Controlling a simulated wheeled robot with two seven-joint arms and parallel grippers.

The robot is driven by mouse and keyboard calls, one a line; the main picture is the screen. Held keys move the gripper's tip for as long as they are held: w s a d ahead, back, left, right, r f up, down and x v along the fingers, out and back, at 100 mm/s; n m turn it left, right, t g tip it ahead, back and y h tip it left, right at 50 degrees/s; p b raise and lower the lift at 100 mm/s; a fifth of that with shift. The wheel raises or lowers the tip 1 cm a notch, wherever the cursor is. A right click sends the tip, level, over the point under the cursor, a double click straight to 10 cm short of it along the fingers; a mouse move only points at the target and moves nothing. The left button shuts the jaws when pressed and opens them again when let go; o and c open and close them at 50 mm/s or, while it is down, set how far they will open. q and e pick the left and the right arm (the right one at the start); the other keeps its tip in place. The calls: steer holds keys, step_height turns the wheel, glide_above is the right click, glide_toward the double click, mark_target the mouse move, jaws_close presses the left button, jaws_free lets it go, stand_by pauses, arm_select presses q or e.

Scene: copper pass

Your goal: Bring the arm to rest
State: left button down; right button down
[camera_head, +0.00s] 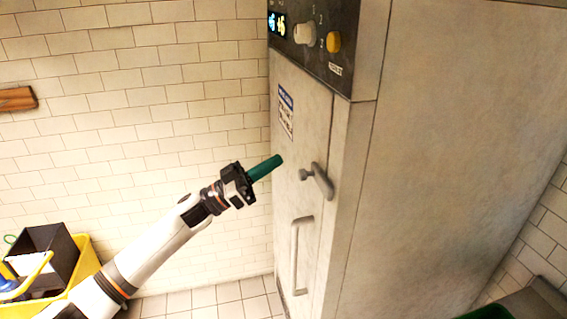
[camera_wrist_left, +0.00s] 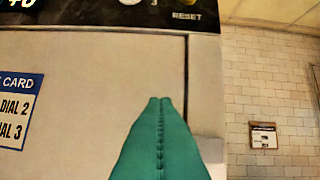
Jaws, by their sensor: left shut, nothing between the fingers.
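My left arm reaches in from the lower left in the head view. Its green left gripper (camera_head: 265,168) points at the door of a tall grey metal cabinet (camera_head: 450,150), beside the door's latch handle (camera_head: 317,181). In the left wrist view the green fingers (camera_wrist_left: 160,140) are pressed together with nothing between them. The cabinet door (camera_wrist_left: 105,80) fills much of that view behind them. I cannot tell whether the fingertips touch the door. My right gripper is not in view.
The cabinet's control panel (camera_head: 312,40) has a lit display, a pale dial and a yellow knob. A label (camera_head: 286,111) and a vertical bar handle (camera_head: 297,254) are on the door. A yellow bucket (camera_head: 84,265) stands lower left. Tiled floor (camera_head: 230,299) is clear between.

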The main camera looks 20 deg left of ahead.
arm_select(q)
steer(key=w+a+f+n+t+y+b, duration=0.15)
steer(key=a+f+n+y, duration=0.35)
steer(key=f, duration=0.8)
steer(key=a+f+n+t+y+b, duration=0.1)
steer(key=a+f+n+t+y, duration=0.35)
steer(key=f, duration=0.85)
steer(key=s+a+f+g+y, duration=0.1)
steer(key=s+f+g+y, duration=0.25)
steer(key=f, duration=0.85)
steer(key=s+a+f+g+y, duration=0.1)
steer(key=s+f+g+y, duration=0.3)
steer(key=f, duration=0.7)
steer(key=s+d+f+m+g+y+b, duration=0.1)
steer(key=s+d+f+g, duration=0.25)
steer(key=s+f, duration=1)
steer(key=s+d+f+g+y+b, duration=0.15)
steer(key=s+f+g, duration=0.25)
steer(key=s+f, duration=0.95)
steer(key=s+d+f+g, duration=0.1)
steer(key=s+d+g, duration=0.1)
steer(key=s, duration=0.7)
steer(key=s+d+f+m+g, duration=0.1)
steer(key=s+d+g, duration=0.1)
steer(key=s, duration=0.7)
steer(key=shift+d+f+h, duration=0.15)
steer(key=shift+d+h, duration=0.2)
steer(key=shift+d, duration=0.5)
